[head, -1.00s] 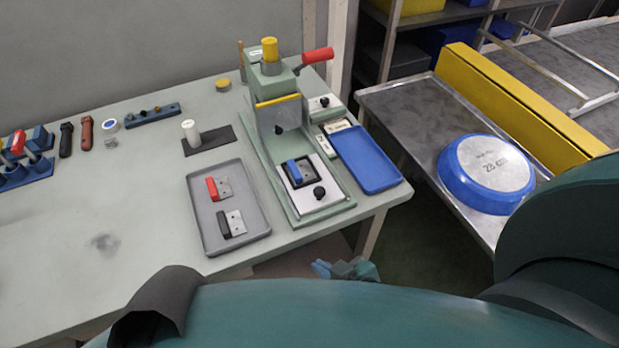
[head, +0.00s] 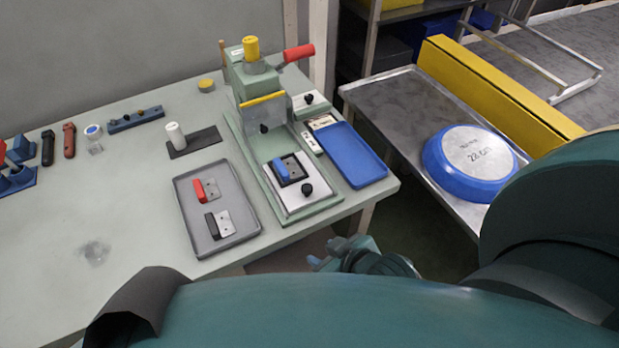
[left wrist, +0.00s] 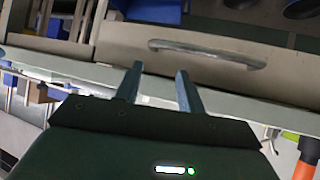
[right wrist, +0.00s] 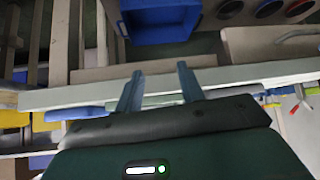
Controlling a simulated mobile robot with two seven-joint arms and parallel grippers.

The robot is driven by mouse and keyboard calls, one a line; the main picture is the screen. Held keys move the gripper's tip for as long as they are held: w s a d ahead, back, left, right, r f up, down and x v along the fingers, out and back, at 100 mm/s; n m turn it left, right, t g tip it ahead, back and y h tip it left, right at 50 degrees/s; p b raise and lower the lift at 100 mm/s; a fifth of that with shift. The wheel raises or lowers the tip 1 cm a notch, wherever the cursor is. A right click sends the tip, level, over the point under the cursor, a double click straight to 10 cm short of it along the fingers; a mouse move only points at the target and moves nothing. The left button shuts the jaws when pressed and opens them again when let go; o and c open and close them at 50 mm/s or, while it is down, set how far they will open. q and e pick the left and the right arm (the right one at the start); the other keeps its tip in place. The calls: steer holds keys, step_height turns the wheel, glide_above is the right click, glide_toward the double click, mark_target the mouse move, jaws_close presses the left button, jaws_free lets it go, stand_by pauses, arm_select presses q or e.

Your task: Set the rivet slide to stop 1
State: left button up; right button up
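A green rivet press (head: 260,85) with a red lever (head: 298,52) and a yellow cap (head: 250,46) stands on the table. A white plate with a black knob (head: 310,97) sits at its right side, and another plate with a black knob (head: 306,189) is at its front. I cannot tell which is the rivet slide, and no stop marks are readable. My right gripper (head: 322,262) is below the table's front edge, apart from the press; its fingers are spread and empty in the right wrist view (right wrist: 160,75). My left gripper (left wrist: 157,82) is open and empty, outside the head view.
A grey tray (head: 185,225) with a red and a black handled part lies left of the press. A blue tray (head: 350,155) lies right of it. A blue pan (head: 470,160) rests upside down on the metal conveyor table (head: 390,95). The table's front left is clear.

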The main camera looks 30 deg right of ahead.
steer(key=shift+o, duration=0.6)
steer(key=w+d+r+h, duration=0.2)
steer(key=d+r, duration=0.2)
steer(key=r, duration=0.1)
steer(key=shift+w+r+n, duration=0.3)
steer(key=shift+r, duration=0.05)
steer(key=w+d+r+n+t+h, duration=0.1)
steer(key=w+d+r+n+t, duration=0.25)
steer(key=r, duration=0.55)
steer(key=w+r+n+t, duration=0.2)
steer(key=w+r+t, duration=0.3)
steer(key=w+r, duration=0.25)
steer(key=s+a+r+n+y, duration=0.1)
steer(key=a+r+n+y, duration=0.55)
steer(key=n+y, duration=0.4)
steer(key=a+r+n+y, duration=0.5)
steer(key=r+n+y, duration=0.2)
steer(key=n, duration=0.6)
steer(key=n+g+h, duration=1.2)
steer(key=n+g, duration=0.3)
steer(key=n, duration=0.3)
glide_toward(308, 187)
steer(key=shift+m, duration=0.3)
steer(key=p+x, duration=0.2)
steer(key=x, duration=0.6)
steer(key=shift+f, duration=0.1)
